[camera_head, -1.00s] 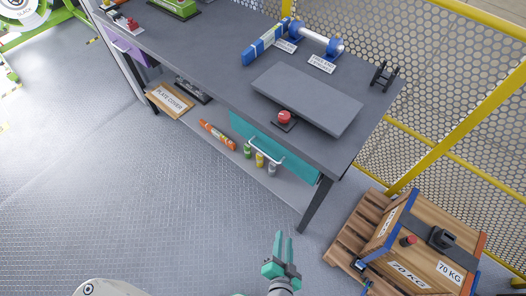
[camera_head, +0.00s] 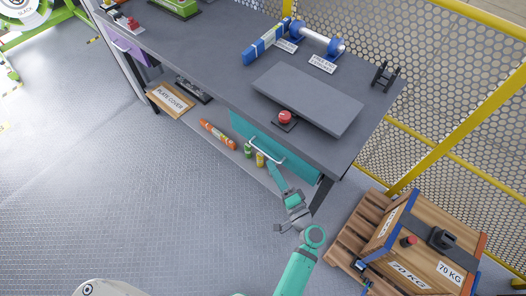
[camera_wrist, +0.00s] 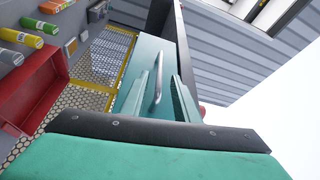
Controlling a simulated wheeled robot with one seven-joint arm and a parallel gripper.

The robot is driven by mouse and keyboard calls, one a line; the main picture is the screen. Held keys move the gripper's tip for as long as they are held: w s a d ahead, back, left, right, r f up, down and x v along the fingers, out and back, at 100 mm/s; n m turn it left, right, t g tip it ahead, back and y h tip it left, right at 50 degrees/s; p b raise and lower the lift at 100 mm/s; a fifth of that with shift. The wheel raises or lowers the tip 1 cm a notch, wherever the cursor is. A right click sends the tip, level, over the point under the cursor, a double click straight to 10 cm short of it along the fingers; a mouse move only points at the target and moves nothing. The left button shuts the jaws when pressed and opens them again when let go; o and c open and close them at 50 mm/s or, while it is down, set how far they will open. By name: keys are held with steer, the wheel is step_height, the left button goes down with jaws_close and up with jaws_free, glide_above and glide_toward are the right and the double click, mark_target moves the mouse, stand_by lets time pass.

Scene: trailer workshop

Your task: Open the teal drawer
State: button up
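The teal drawer (camera_head: 240,124) sits under the right part of the grey workbench, with its front appearing closed. Its pale bar handle (camera_head: 262,150) runs along the front. My gripper (camera_head: 271,168) is in front of the drawer, with its fingers near the handle's right part. In the wrist view the teal drawer front (camera_wrist: 148,50) lies ahead and the handle (camera_wrist: 158,84) appears between the two teal fingers of my gripper (camera_wrist: 166,74). The fingers are apart and nothing is held. I cannot tell whether they touch the handle.
The workbench (camera_head: 225,75) has a grey slab (camera_head: 305,95) and a red button (camera_head: 285,117) above the drawer. Small cans (camera_head: 248,151) and an orange item (camera_head: 217,134) lie on the lower shelf. A wooden crate (camera_head: 415,265) on a pallet stands right. Floor at left is clear.

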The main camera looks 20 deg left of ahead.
mark_target(263, 152)
steer(key=x, duration=0.8)
steer(key=shift+w+a, duration=0.1)
steer(key=shift+a, duration=0.05)
steer(key=shift+c, duration=0.3)
jaws_close()
